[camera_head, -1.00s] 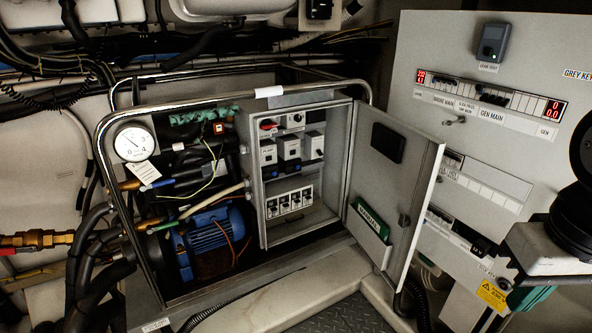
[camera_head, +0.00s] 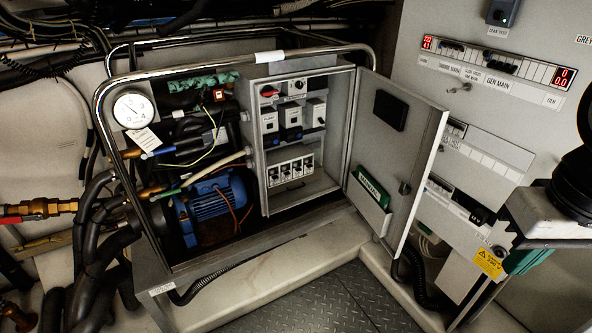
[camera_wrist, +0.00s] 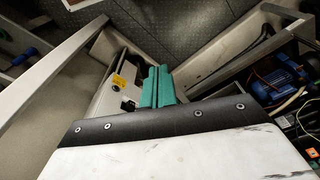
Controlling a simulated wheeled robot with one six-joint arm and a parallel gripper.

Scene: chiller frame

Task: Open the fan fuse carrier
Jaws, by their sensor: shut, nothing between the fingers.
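A row of several white fuse carriers with dark fronts (camera_head: 291,172) sits low inside the open control box (camera_head: 333,186). Their labels are too small to read, so I cannot tell which one is the fan's. The box door (camera_head: 418,143) stands swung out to the right. My gripper has teal fingers, which lie together, shut and empty, in the wrist view (camera_wrist: 158,86). In the head view, part of the teal gripper (camera_head: 527,261) shows at the right edge, well to the right of the box and door. It touches no fuse carrier.
A chrome tube frame (camera_head: 187,74) surrounds the chiller, with a blue motor (camera_head: 213,199) at left. A grey generator panel (camera_head: 487,95) stands behind the door. Chequer-plate floor (camera_head: 343,296) is open in front.

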